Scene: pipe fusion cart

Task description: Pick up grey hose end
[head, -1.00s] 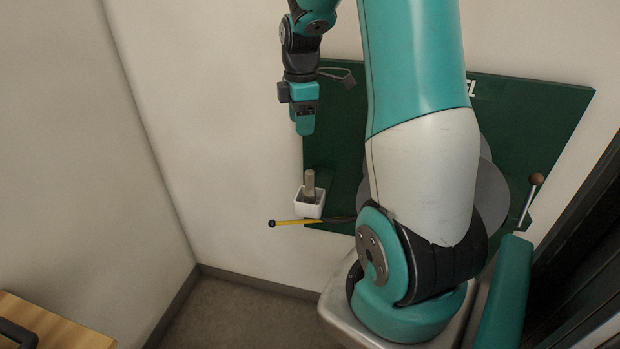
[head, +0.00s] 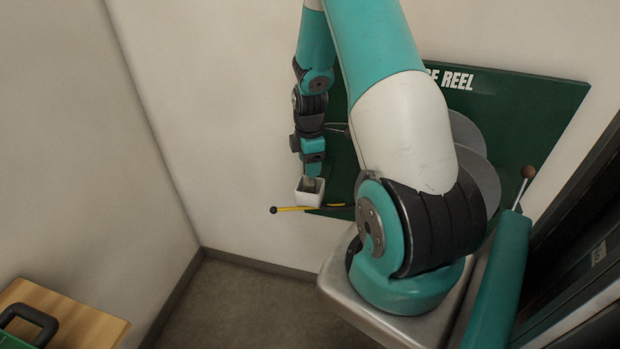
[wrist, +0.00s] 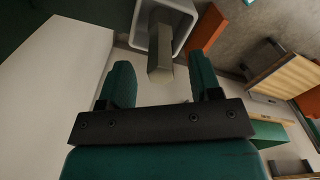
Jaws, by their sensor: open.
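The grey hose end (head: 309,182) is a grey-beige stub standing in a small white square holder (head: 308,198) on the green reel board. In the wrist view the hose end (wrist: 160,58) points out of the white holder (wrist: 192,10) toward my gripper. My gripper (head: 314,172) is just above the holder and partly covers the hose end in the head view. In the wrist view its two teal fingers (wrist: 164,72) are spread, with the hose end's tip showing in the gap. I cannot tell how deep it sits between them. Nothing is gripped.
A yellow lever with a black knob (head: 290,209) sticks out left just below the holder. The green board (head: 530,110) marked REEL and a grey reel lie behind my arm. A wooden-topped table (head: 85,325) stands lower left. Bare wall is left of the holder.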

